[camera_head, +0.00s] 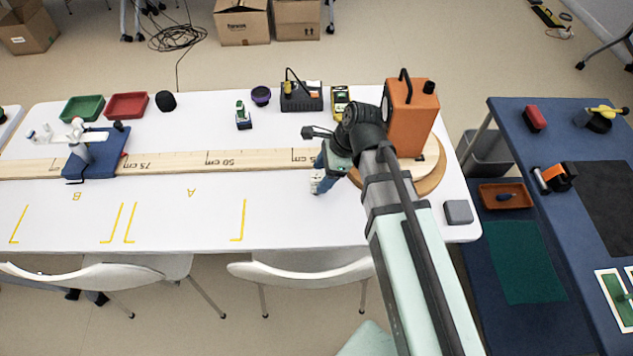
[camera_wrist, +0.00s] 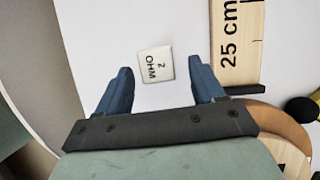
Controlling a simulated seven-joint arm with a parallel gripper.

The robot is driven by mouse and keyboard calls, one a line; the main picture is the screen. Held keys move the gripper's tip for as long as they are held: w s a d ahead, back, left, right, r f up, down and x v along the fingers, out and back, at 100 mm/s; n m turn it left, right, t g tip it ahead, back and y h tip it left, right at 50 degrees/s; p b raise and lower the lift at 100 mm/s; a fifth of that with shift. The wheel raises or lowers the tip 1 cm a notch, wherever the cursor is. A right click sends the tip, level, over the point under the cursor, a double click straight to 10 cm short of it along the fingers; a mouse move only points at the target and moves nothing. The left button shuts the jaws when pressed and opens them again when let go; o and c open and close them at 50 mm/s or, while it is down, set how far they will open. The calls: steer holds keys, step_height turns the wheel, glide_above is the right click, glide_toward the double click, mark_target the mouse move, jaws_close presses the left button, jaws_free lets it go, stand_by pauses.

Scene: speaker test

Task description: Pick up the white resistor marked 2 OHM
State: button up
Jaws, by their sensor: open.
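The white resistor marked 2 OHM (camera_wrist: 155,65) lies on the white table in the wrist view, with its black lettering facing up. My gripper (camera_wrist: 161,80) has its two blue fingers spread wide, with the resistor between and slightly beyond the fingertips in the picture. Nothing is held. In the head view my gripper (camera_head: 318,186) points down over the table, at the front edge of the wooden ruler board. The resistor cannot be made out in the head view.
The wooden ruler board (camera_wrist: 236,40) lies close to the right finger. An orange box (camera_head: 411,120) stands on a round wooden base behind my arm. A grey block (camera_head: 458,212) sits at the table's right end. The front table area, with yellow corner marks, is clear.

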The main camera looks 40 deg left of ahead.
mark_target(314, 184)
steer(key=shift+s+x, duration=0.1)
steer(key=shift+x, duration=1.1)
steer(key=shift+s+x, duration=0.15)
steer(key=shift+x, duration=1.1)
steer(key=shift+a+r, duration=0.1)
steer(key=shift+a, duration=0.05)
steer(key=shift+c, duration=0.3)
steer(key=c, duration=1)
steer(key=shift+r, duration=0.1)
